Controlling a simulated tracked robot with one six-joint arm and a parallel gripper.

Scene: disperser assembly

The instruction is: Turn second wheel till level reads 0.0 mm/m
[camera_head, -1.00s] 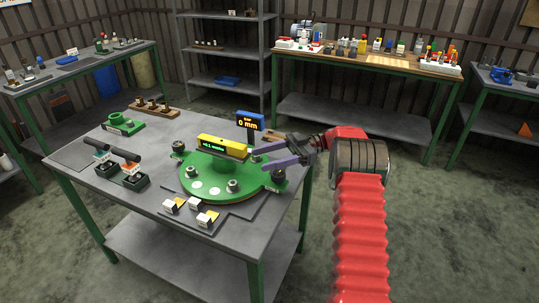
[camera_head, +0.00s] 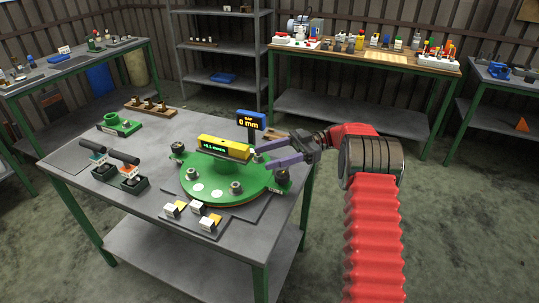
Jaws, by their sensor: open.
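Dark wheels stand around the plate: one at the left (camera_head: 178,150), one at the right rim (camera_head: 281,176), and others near the front. I cannot tell which is the second wheel. My gripper (camera_head: 257,158) is open, its two purple fingers pointing left at the plate's right side, just right of the level. A small knob shows by the fingertips; I cannot tell whether they touch it.
A blue display (camera_head: 251,121) reading 0 mm stands behind the plate. White and yellow blocks (camera_head: 198,208) lie in front. Two black cylinders on holders (camera_head: 131,180) and a green fixture (camera_head: 119,124) are at the left. Bare table lies between them and the plate.

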